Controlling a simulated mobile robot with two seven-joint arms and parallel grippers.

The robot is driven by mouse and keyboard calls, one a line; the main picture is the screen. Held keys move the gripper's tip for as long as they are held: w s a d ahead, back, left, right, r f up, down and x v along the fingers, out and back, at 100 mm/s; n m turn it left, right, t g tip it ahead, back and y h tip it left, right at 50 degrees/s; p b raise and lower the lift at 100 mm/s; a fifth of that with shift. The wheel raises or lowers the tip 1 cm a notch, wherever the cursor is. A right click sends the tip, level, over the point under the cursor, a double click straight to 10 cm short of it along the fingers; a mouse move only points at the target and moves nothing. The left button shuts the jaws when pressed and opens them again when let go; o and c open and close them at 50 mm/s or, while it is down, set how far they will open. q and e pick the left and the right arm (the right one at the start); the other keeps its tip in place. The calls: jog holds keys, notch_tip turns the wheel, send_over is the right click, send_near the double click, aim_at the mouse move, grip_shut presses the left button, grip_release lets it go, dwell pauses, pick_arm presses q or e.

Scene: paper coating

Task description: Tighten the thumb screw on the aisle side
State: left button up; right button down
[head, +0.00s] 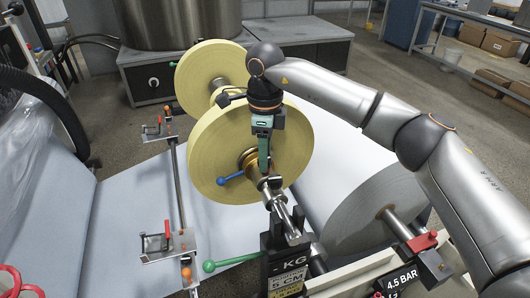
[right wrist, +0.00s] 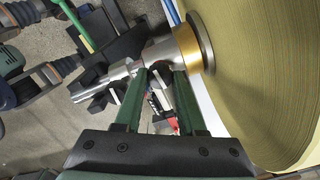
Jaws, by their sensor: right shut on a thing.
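My right gripper (head: 264,172) reaches down from above to the aisle-side end of the tan roll's shaft. Its two green fingers (right wrist: 160,72) point at a silver collar (right wrist: 158,52) on the shaft, just outside the brass-coloured hub (right wrist: 187,47). The fingers are shut on a small part at the collar, which I take to be the thumb screw; the fingertips mostly hide it. The large tan roll (head: 215,150) is on the shaft close beside the gripper, and its edge fills the right of the right wrist view (right wrist: 255,80). My left gripper does not show.
A blue-handled lever (head: 231,178) sticks out left of the hub. A green-knobbed lever (head: 225,263) is below. A shaft support (head: 288,250) stands in front. A white roll (head: 365,215) lies to the right. A second tan roll (head: 196,75) is behind.

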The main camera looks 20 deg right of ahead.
jog(key=shift+m, duration=1.1)
jog(key=c, duration=0.5)
grip_release()
notch_tip(320, 180, up, 13)
jog(key=shift+f, duration=0.2)
